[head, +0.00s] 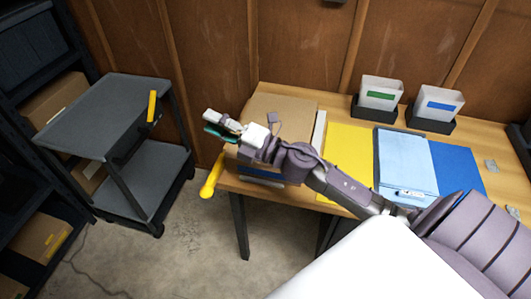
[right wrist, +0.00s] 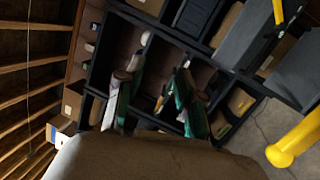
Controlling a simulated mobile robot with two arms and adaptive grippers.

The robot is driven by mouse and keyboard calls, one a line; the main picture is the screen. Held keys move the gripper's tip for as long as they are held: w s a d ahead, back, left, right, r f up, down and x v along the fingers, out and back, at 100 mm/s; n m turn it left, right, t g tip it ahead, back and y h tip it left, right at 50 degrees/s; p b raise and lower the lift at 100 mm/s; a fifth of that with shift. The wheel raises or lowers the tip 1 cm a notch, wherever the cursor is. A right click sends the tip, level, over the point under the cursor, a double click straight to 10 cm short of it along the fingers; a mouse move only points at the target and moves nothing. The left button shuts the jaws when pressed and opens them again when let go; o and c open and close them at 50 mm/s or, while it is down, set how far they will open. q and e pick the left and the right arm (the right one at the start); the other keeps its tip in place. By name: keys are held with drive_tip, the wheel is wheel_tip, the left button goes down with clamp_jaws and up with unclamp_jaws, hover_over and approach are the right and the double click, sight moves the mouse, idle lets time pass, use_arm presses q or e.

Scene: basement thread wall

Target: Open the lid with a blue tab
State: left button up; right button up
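Two pale translucent containers stand in black bases at the back right of the wooden table (head: 300,88). The right one (head: 432,97) has a blue marking (head: 441,106) on its front, and the left one (head: 381,86) has a green marking (head: 379,95). I cannot tell which part is a lid. My right gripper (head: 212,124) is at the table's left end, beyond a cardboard box, far left of both containers. In the right wrist view its fingers (right wrist: 155,103) stand apart with nothing between them. My left gripper is not in view.
A yellow sheet (head: 345,150), a light blue folder (head: 405,160) and a blue sheet (head: 456,170) lie on the table. A cardboard box (head: 290,108) is beneath my right arm. A grey cart (head: 95,115) and dark shelves (right wrist: 150,55) are left of the table.

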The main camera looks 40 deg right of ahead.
drive_tip(key=s+d+f+n+g+h, duration=0.2)
drive_tip(key=s+d+n+g+h, duration=0.15)
drive_tip(key=d+n+g, duration=0.45)
drive_tip(key=s+d+f+n+g+h, duration=0.2)
drive_tip(key=d+n+g+h, duration=0.35)
drive_tip(key=d+n, duration=0.35)
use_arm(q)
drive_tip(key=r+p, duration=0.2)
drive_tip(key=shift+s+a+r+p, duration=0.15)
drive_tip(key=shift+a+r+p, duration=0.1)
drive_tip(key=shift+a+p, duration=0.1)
use_arm(e)
drive_tip(key=shift+n+y, duration=0.5)
drive_tip(key=shift+n, duration=0.1)
drive_tip(key=x, duration=0.8)
drive_tip(key=a+x, duration=0.1)
drive_tip(key=x, duration=0.4)
drive_tip(key=shift+s+a+f, duration=0.1)
drive_tip(key=shift+s, duration=0.2)
drive_tip(key=shift+c, duration=0.3)
clamp_jaws()
